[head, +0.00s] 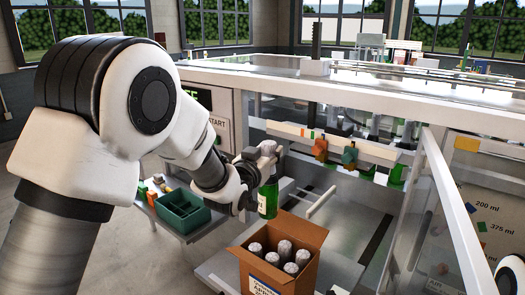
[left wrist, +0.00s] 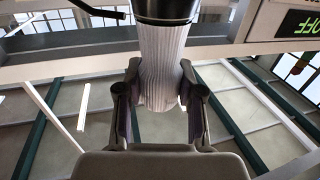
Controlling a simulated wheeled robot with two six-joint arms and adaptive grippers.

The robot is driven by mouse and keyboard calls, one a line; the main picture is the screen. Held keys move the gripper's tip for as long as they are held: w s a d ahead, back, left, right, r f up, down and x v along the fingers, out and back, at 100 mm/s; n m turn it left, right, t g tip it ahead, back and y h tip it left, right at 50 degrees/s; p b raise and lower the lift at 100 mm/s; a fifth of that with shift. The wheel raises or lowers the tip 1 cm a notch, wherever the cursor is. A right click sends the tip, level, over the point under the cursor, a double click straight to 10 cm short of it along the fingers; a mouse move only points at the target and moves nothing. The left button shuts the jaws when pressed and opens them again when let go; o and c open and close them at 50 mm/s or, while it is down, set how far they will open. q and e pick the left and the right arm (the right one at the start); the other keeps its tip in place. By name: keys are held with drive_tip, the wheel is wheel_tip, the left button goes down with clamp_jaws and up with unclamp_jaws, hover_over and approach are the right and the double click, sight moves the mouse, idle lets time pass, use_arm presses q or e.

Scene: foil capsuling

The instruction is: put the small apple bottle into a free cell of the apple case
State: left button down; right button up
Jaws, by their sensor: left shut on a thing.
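The small apple bottle (head: 268,198) is green with a pale label and a silver foil top. It hangs roughly upright, just above and behind the apple case. My left gripper (head: 262,160) is shut on its foil-covered neck. In the left wrist view the two fingers (left wrist: 160,88) lie on either side of the pleated foil neck (left wrist: 162,50). The apple case (head: 310,272) is an open brown cardboard box with a partly readable white label. Several foil-topped bottles (head: 284,249) stand in it; its free cells are hard to make out.
A green divided tray (head: 182,213) stands on a side shelf at the left. Behind the bottle is a machine with a rail of orange and teal parts (head: 335,151). A clear panel with a white frame (head: 450,205) stands right of the case.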

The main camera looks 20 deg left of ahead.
use_arm(q)
drive_tip(key=shift+s+d+r, duration=0.1)
drive_tip(key=shift+d+r, duration=0.05)
drive_tip(key=shift+d, duration=0.15)
drive_tip(key=shift+a+f+b, duration=0.25)
drive_tip(key=shift+f+b, duration=0.1)
drive_tip(key=shift+b, duration=0.1)
drive_tip(key=b, duration=0.4)
hover_over(265, 204)
drive_tip(key=w, duration=0.2)
drive_tip(key=f, duration=0.4)
drive_tip(key=shift+w+d+f, duration=0.15)
drive_tip(key=shift+w+f, duration=0.05)
drive_tip(key=shift+f, duration=0.45)
drive_tip(key=shift+b, duration=0.7)
drive_tip(key=shift+f+b, duration=3.45)
drive_tip(key=shift+f, duration=0.75)
drive_tip(key=shift+s, duration=0.1)
